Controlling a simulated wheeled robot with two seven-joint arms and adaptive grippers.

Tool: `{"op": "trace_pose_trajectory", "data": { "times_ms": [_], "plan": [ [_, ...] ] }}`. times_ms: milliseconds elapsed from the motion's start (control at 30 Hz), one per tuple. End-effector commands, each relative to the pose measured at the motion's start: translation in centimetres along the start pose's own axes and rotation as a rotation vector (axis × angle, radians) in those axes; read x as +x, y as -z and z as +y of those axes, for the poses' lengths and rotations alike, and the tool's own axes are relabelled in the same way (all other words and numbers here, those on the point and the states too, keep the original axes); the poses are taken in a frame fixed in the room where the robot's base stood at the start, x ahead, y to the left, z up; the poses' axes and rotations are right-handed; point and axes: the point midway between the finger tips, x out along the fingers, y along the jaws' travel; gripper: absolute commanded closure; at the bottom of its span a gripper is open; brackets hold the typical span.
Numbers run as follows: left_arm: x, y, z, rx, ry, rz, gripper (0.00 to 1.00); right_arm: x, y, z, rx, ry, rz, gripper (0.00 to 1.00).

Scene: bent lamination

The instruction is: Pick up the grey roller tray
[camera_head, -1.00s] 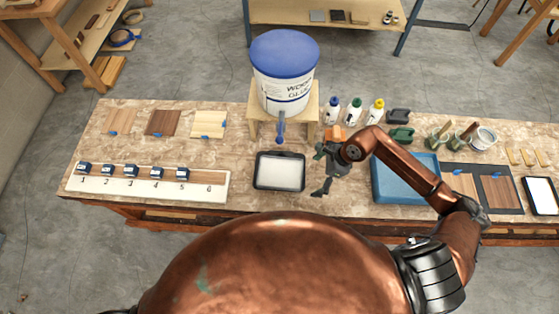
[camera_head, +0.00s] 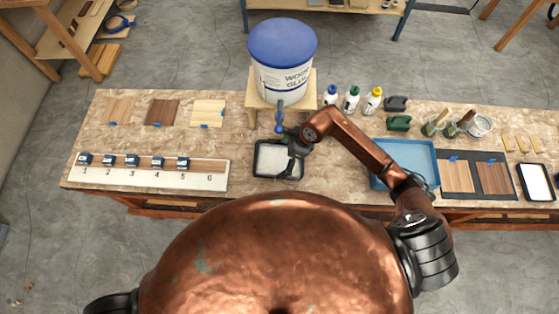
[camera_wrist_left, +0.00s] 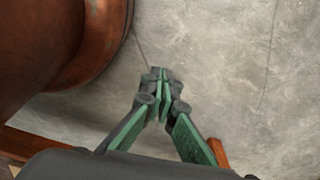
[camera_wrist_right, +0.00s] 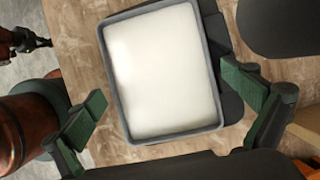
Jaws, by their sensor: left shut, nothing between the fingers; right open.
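The grey roller tray (camera_head: 268,160) is a dark-rimmed rectangle with a white inside, lying on the table below the glue bucket's tap. It fills the middle of the right wrist view, where its grey rim (camera_wrist_right: 119,92) shows. My right gripper (camera_head: 291,147) is over the tray's right side in the head view. In the right wrist view its open fingers (camera_wrist_right: 172,104) stand on either side of the tray, apart from it, with nothing between the pads touching. My left gripper (camera_wrist_left: 162,78) is shut and empty above the bare floor. It is out of the head view.
A white glue bucket (camera_head: 281,75) with a blue lid stands on a wooden stand behind the tray. A blue tray (camera_head: 415,155) lies to the right, several bottles (camera_head: 353,98) behind. A numbered strip (camera_head: 150,175) lies to the left. Bare table lies between strip and tray.

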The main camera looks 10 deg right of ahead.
Motion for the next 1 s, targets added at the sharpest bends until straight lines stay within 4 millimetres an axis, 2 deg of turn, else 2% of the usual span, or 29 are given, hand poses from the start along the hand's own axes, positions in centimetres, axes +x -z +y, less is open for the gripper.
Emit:
{"op": "trace_pose_trajectory", "data": {
  "times_ms": [133, 367, 867, 1000],
  "plan": [
    [-0.4, -0.4, 0.0, -0.001, 0.0, -0.005, 1.0, 1.1, -0.2, 0.0, 0.002, -0.001, 0.0, 0.0],
    [-0.4, -1.7, 0.1, -0.004, -0.001, -0.022, 1.0, 1.3, -0.2, 0.0, -0.001, 0.0, 0.0, 0.0],
    [-0.4, -1.5, 0.1, -0.003, -0.001, -0.019, 1.0, 1.3, -0.1, 0.0, 0.0, 0.0, 0.0, 0.33],
    [-0.4, -1.2, 0.1, -0.003, -0.001, -0.016, 1.0, 1.2, -0.2, 0.0, -0.001, 0.001, -0.001, 0.34]
  ]
}}
